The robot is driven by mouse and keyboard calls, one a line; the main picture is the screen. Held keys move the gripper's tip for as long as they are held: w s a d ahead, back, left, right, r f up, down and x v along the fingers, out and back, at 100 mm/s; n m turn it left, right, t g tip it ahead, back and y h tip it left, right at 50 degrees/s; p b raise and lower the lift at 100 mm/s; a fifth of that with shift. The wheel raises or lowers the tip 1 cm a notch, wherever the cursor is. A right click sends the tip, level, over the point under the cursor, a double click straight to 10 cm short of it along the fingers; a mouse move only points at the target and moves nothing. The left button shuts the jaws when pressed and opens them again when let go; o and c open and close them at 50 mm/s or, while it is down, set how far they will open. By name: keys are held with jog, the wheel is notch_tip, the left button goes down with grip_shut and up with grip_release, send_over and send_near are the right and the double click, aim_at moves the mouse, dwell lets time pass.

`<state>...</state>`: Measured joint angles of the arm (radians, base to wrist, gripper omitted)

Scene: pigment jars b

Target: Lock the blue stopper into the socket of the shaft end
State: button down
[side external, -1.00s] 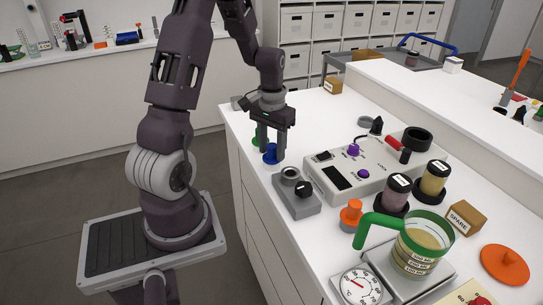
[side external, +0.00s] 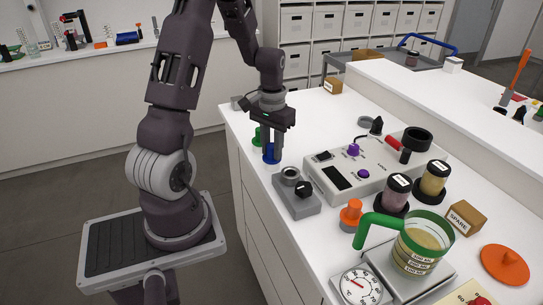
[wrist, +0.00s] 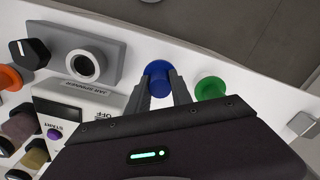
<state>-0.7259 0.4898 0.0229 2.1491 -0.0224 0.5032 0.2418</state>
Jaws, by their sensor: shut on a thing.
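The blue stopper (side external: 271,155) stands on the white bench near its left edge. My gripper (side external: 272,146) points down over it with both fingers shut on it. In the wrist view the round blue top (wrist: 158,70) shows between the two fingertips (wrist: 161,88); its lower part is hidden. The socket (side external: 290,174) is a round metal ring with a dark open hole on a grey block, just in front of the stopper in the side view. The socket also shows in the wrist view (wrist: 84,65), left of my fingers, and looks empty.
A green stopper (wrist: 210,88) stands close beside the blue one. The grey block (side external: 297,198) carries a black knob (side external: 303,188). A control box (side external: 337,179), an orange stopper (side external: 351,214), jars (side external: 396,194) and a green-handled beaker (side external: 413,247) stand further right.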

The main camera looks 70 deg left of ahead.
aim_at(272, 145)
jog(key=shift+r, duration=3.5)
jog(key=shift+d, duration=0.1)
jog(key=d+r, duration=0.2)
jog(key=d, duration=0.8)
jog(key=shift+w+d+r, duration=0.15)
jog(key=shift+w+r, duration=0.1)
jog(key=shift+r, duration=0.1)
jog(key=shift+f, duration=2.8)
jog(key=shift+f, duration=0.25)
jog(key=c, duration=1.1)
grip_release()
jog(key=shift+o, duration=0.2)
